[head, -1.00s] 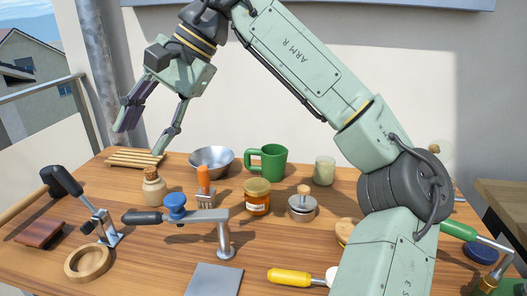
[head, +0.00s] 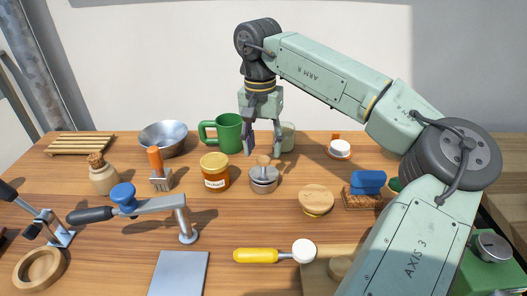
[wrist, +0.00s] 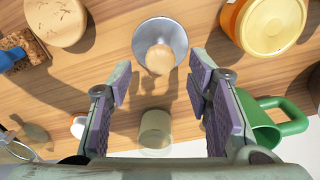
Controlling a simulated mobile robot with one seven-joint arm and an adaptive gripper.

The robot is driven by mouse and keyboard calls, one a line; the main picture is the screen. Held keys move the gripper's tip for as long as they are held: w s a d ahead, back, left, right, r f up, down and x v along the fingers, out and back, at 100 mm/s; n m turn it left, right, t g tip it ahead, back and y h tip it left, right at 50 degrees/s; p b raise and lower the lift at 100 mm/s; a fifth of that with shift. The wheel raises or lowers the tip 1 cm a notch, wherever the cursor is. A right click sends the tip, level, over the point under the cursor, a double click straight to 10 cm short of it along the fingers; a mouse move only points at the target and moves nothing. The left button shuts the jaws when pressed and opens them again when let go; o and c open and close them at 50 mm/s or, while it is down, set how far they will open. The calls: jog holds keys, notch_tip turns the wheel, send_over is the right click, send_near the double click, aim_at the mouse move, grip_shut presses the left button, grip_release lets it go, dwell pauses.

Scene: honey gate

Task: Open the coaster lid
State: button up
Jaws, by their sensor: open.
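A round wooden disc (head: 316,194) sits like a lid on a low yellow-rimmed container, right of centre; it also shows at the upper left of the wrist view (wrist: 56,20). I cannot tell surely whether this is the coaster lid. A small steel pot (head: 264,183) with a wooden knob (head: 263,160) stands left of it; the knob (wrist: 160,59) shows in the wrist view, centred ahead of the fingers. My gripper (head: 264,151) points down, open and empty, above the table near the knob. Both fingers (wrist: 160,85) show apart in the wrist view, with nothing between the pads.
A honey jar (head: 215,174) stands left of the pot. A green mug (head: 228,133) and a pale cup (head: 288,138) stand behind. A blue-handled brush (head: 367,183) is at right.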

aim_at(264, 166)
jog(key=shift+f, duration=1.45)
grip_shut()
